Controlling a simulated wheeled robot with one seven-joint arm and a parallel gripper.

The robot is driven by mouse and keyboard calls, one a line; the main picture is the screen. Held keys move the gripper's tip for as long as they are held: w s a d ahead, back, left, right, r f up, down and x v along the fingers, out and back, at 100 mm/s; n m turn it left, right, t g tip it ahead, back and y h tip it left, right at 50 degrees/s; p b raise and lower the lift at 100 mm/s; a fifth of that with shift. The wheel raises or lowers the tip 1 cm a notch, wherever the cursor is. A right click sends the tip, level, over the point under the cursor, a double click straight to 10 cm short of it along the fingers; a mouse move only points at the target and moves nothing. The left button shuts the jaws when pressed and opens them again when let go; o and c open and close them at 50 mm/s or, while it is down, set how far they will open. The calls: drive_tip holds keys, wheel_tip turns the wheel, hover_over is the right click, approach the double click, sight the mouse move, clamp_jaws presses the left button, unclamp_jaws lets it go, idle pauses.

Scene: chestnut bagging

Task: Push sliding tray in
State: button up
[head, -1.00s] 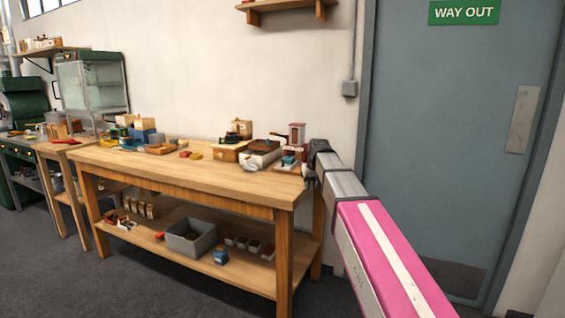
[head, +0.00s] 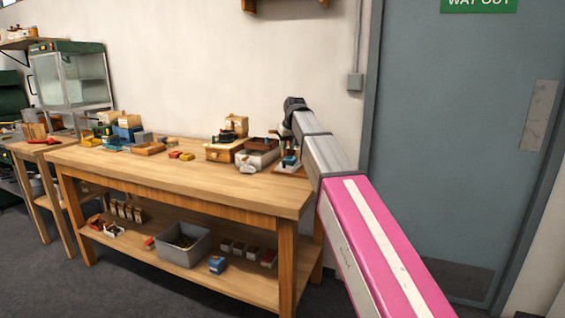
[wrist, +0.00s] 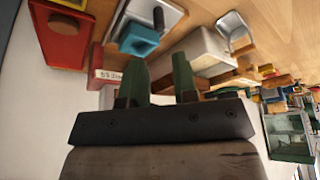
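My gripper (wrist: 160,70) shows in the wrist view with its two green fingers apart and nothing visible between them. Beyond it, in that tilted view, are a red part with a round brown knob (wrist: 60,24), a blue block-like part with a hollow (wrist: 138,38) and a pale box (wrist: 197,48). I cannot tell which part is the sliding tray. In the head view, my arm partly hides the bench's right end, where a small blue part (head: 290,161) shows on a brown board. My gripper's fingers cannot be made out there.
A grey bin (head: 183,248) stands on the lower shelf. A grey door (head: 450,150) is at right.

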drive_tip(key=x, duration=0.9)
drive_tip(key=shift+w+f, duration=0.1)
drive_tip(key=shift+f, duration=0.1)
clamp_jaws()
